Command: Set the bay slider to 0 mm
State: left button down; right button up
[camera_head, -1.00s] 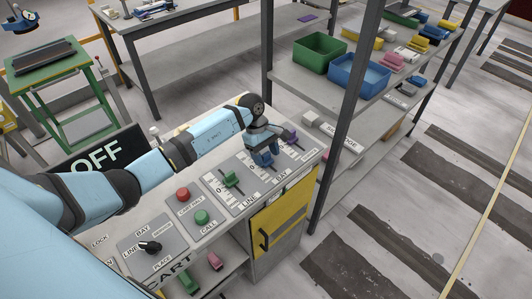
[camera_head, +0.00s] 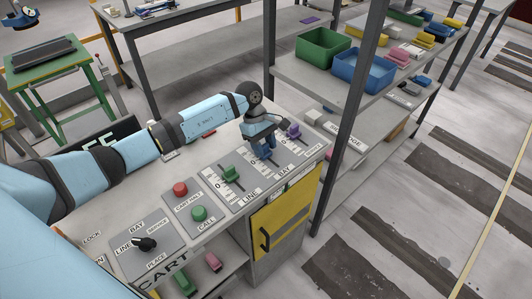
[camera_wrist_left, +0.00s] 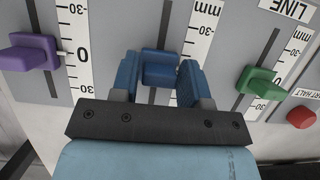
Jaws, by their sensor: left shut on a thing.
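The bay slider's blue knob (camera_head: 262,150) is the middle one of three sliders on the grey panel, above the BAY label (camera_head: 284,171). My left gripper (camera_head: 264,142) is over this knob and shut on it. In the left wrist view the blue knob (camera_wrist_left: 160,68) sits between the two blue fingers of the gripper (camera_wrist_left: 157,80). The bay scale (camera_wrist_left: 201,28) shows "mm" and 30; its lower marks are hidden behind a finger, so the exact reading cannot be told. My right gripper is not in view.
A red button (camera_head: 180,189), green button (camera_head: 199,213) and black rotary switch (camera_head: 145,244) are nearer. A shelf post (camera_head: 345,130) rises at the right.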

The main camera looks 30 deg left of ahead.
pick_arm(q)
jog(key=shift+r, duration=0.1)
jog(key=c, duration=0.8)
grip_release()
jog(key=shift+o, duration=0.2)
jog(key=shift+a+r, duration=0.1)
jog(key=shift+r, duration=0.05)
jog(key=b+v, duration=0.1)
jog(key=v, duration=1.2)
jog(key=shift+r+b, duration=0.2)
jog(key=shift+b, duration=0.15)
jog(key=shift+w, duration=0.1)
